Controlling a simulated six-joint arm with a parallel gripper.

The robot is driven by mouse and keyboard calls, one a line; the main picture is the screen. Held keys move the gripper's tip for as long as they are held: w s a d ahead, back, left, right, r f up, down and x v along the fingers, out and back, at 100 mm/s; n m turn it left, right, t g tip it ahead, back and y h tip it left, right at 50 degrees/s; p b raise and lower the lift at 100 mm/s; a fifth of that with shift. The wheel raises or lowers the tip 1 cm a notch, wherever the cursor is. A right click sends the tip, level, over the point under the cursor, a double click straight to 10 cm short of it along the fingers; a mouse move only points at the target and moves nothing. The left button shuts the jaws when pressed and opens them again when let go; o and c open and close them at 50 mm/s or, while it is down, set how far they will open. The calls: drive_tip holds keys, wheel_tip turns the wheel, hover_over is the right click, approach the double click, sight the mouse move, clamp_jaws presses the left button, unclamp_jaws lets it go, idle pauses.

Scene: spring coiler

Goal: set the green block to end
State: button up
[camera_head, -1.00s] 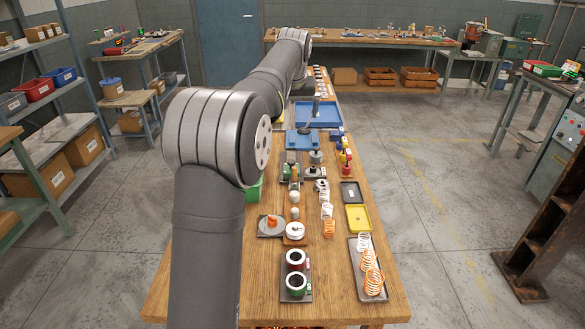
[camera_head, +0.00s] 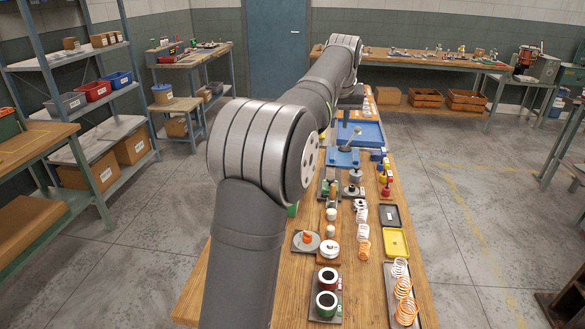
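A small green part (camera_head: 325,187) shows on a fixture at the middle of the long bench, right of my arm; I cannot tell if it is the green block. Another green piece (camera_head: 292,210) shows at the edge of my arm and is mostly hidden by it. My arm fills the centre of the head view and reaches away along the bench.
The wooden bench (camera_head: 355,285) carries a blue tray (camera_head: 365,132), a lever on a blue base (camera_head: 343,158), a yellow tray (camera_head: 396,243), several springs (camera_head: 404,287), and red and green ringed cups (camera_head: 327,303). Shelves stand at the left. Open floor lies right of the bench.

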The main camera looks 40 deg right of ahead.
drive_tip(key=f+n, duration=0.1)
drive_tip(key=f+n+g+h, duration=0.1)
drive_tip(key=f, duration=0.1)
drive_tip(key=d+f+n, duration=0.1)
drive_tip(key=f+n, duration=0.1)
drive_tip(key=shift+s+f+g+h, duration=0.25)
drive_tip(key=shift+s+g+h, duration=0.15)
clamp_jaws()
drive_tip(key=w+a+f+n+t+h, duration=0.1)
drive_tip(key=a+f+n, duration=0.3)
drive_tip(key=n, duration=0.9)
drive_tip(key=w+a+f+n+t+h, duration=0.1)
drive_tip(key=w+a+f+n+h, duration=0.2)
drive_tip(key=f+n, duration=0.8)
drive_tip(key=shift+w+a+n+h, duration=0.4)
drive_tip(key=shift+w+n, duration=0.4)
drive_tip(key=shift+n, duration=0.3)
